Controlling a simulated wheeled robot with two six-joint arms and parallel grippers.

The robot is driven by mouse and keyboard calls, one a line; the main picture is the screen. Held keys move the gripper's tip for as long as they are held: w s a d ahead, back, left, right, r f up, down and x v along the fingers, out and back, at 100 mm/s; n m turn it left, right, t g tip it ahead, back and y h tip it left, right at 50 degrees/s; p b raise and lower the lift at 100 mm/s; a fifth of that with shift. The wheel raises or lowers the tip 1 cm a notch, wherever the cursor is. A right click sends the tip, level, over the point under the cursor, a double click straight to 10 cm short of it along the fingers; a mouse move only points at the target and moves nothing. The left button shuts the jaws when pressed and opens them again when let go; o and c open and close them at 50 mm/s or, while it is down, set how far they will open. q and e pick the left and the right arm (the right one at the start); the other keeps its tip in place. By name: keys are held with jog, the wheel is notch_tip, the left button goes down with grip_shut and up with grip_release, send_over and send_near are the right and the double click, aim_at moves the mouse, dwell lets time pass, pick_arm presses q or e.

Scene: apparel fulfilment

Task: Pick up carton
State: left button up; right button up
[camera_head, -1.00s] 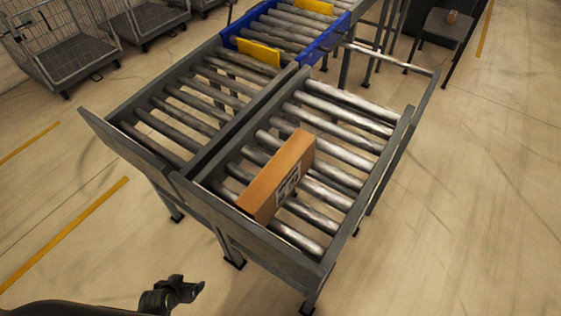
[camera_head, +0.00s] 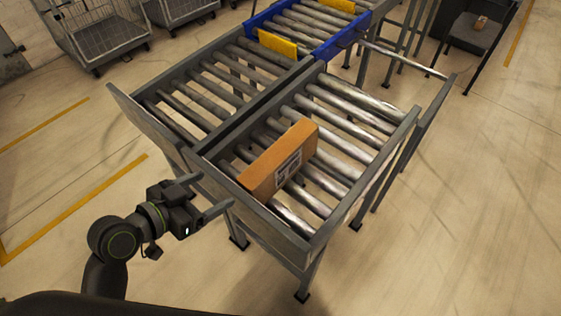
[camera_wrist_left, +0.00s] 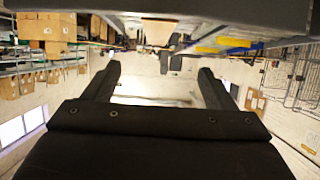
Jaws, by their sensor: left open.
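The carton (camera_head: 280,160) is a brown box with a white printed label on its side. It stands on the rollers at the near end of the right-hand conveyor lane, close to the end plate. My left gripper (camera_head: 206,196) is just outside the near left corner of the conveyor, left of the carton and apart from it. Its two fingers are spread and empty. My right gripper is not in view.
The conveyor's grey end plate (camera_head: 262,214) stands between my left gripper and the carton. The left-hand lane (camera_head: 205,90) has bare rollers. Blue frames with yellow plates (camera_head: 278,43) lie farther back. Wire cages (camera_head: 105,35) stand back left. The floor around is clear.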

pick_arm(q)
jog(key=p, duration=0.2)
send_near(265, 164)
jog(key=x, duration=0.3)
jog(key=shift+w+d, duration=0.1)
jog(key=shift+w, duration=0.3)
jog(key=shift+w+d+f, duration=0.2)
jog(key=shift+w+d, duration=0.15)
jog(key=shift+p+x, duration=0.5)
jog(key=shift+x, duration=1.6)
jog(key=shift+s+f, duration=0.1)
jog(key=shift+f, duration=0.05)
grip_shut()
